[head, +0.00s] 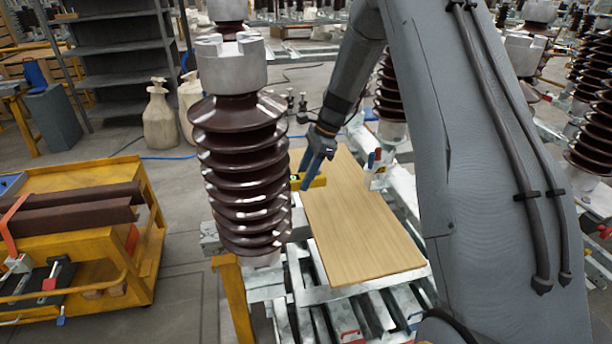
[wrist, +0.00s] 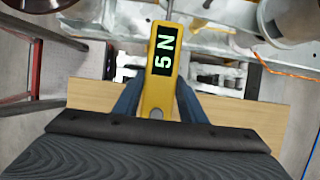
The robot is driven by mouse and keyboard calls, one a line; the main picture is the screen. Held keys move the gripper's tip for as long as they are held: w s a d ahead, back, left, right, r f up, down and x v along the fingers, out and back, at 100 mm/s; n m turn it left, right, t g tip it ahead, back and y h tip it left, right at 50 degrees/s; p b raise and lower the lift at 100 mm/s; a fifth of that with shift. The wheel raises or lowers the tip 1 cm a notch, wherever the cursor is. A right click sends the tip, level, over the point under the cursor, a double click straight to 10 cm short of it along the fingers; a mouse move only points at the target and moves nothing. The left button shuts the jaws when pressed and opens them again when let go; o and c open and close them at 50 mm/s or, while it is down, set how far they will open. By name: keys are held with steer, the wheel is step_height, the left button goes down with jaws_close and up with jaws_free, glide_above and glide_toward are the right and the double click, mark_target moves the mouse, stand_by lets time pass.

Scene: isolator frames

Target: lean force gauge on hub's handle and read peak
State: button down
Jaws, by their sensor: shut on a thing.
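My gripper (head: 311,168) is shut on the yellow force gauge (head: 316,183), beside the brown ribbed insulator. In the wrist view, my gripper's blue fingers (wrist: 157,98) hold the gauge (wrist: 158,88) on both sides. Its dark display shows "5 N" in pale green characters, turned sideways. A thin rod runs from the gauge's far end out of the top of the wrist view. Whether its tip touches anything is out of sight. I cannot make out the hub's handle with certainty in either view.
The brown insulator (head: 240,150) with a grey metal cap stands close left of the gauge. A wooden board (head: 362,235) lies on the metal frame below. A white block (head: 380,178) with red and blue parts stands at right. A yellow cart (head: 150,235) is at left.

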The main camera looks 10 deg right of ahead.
steer(key=shift+a, duration=0.6)
stand_by(0.5)
steer(key=shift+d, duration=2.3)
steer(key=shift+r, duration=0.15)
step_height(320, 180, up, 15)
steer(key=p, duration=0.8)
steer(key=shift+p, duration=0.35)
steer(key=shift+f, duration=0.2)
stand_by(0.4)
steer(key=s+d+f+n+g+h+b, duration=0.1)
steer(key=s+f+n+b, duration=0.2)
steer(key=f, duration=0.6)
steer(key=s+d+f+n+g+h+b, duration=0.2)
steer(key=s+f+n+b, duration=0.1)
steer(key=s+f+n, duration=0.4)
steer(key=s+d+f+n+g+h+b, duration=0.1)
steer(key=s+f+n+b, duration=0.3)
steer(key=f+n, duration=0.4)
steer(key=shift+s+d+f+g+h, duration=0.15)
steer(key=shift+d+f, duration=0.1)
steer(key=shift+f, duration=0.3)
steer(key=shift+s+d+f+g+h, duration=0.1)
steer(key=shift+s+d+f, duration=0.15)
steer(key=shift+f, duration=0.3)
steer(key=shift+s+d+f+g+h, duration=0.1)
steer(key=shift+d+f, duration=0.15)
steer(key=shift+f, duration=0.3)
